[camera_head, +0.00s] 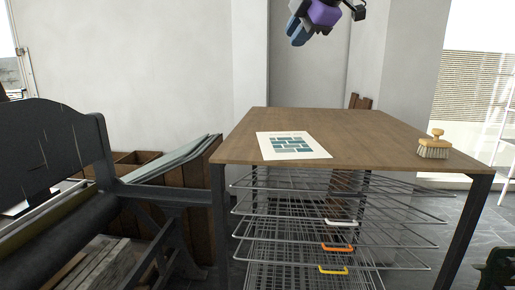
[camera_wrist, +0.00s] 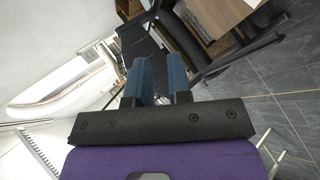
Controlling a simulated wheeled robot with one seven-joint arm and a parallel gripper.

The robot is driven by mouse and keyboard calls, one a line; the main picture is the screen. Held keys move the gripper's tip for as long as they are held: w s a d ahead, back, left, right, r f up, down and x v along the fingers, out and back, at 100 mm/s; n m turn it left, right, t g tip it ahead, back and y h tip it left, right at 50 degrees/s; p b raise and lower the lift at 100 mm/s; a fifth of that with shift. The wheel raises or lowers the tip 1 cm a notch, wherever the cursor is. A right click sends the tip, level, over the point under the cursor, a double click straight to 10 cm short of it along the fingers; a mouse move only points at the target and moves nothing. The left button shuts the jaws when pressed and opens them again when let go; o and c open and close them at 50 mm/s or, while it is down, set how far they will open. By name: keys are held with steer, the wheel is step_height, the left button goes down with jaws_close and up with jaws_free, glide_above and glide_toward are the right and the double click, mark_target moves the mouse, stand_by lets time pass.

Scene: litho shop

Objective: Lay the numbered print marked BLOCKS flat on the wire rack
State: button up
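A white print (camera_head: 293,153) with rows of teal and blue blocks lies flat on the wooden table top, near its front left edge. Its small lettering is too small to read. The wire rack (camera_head: 262,211) stands under the table, with several wire shelves one above another. White (camera_head: 341,223), orange (camera_head: 337,247) and yellow (camera_head: 333,270) handles or tags show on its front edges. My gripper (camera_head: 297,32) is high above the table's back edge, far from the print. In the wrist view its blue fingers (camera_wrist: 160,80) stand apart with nothing between them.
A wooden brush (camera_head: 433,148) with pale bristles stands on the table's right side. The middle of the table (camera_head: 355,135) is bare. Dark table legs (camera_head: 466,232) flank the rack. A dark press (camera_head: 60,165) and wooden bins (camera_head: 200,190) stand at left.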

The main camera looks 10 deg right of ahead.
steer(key=s+d+f+m+g+h, duration=0.1)
steer(key=s+d+f+m, duration=0.2)
steer(key=s+f+m, duration=0.4)
steer(key=s+d+f+m+g+h, duration=0.1)
steer(key=s+d+f+m, duration=0.2)
steer(key=s+f+m, duration=0.4)
steer(key=s+d+f+m+g+h, duration=0.1)
steer(key=s+d+f+m+g, duration=0.1)
steer(key=s+f+m, duration=0.5)
steer(key=s+d+f, duration=0.1)
steer(key=s+f, duration=0.3)
steer(key=s, duration=0.2)
steer(key=shift+d+m, duration=0.4)
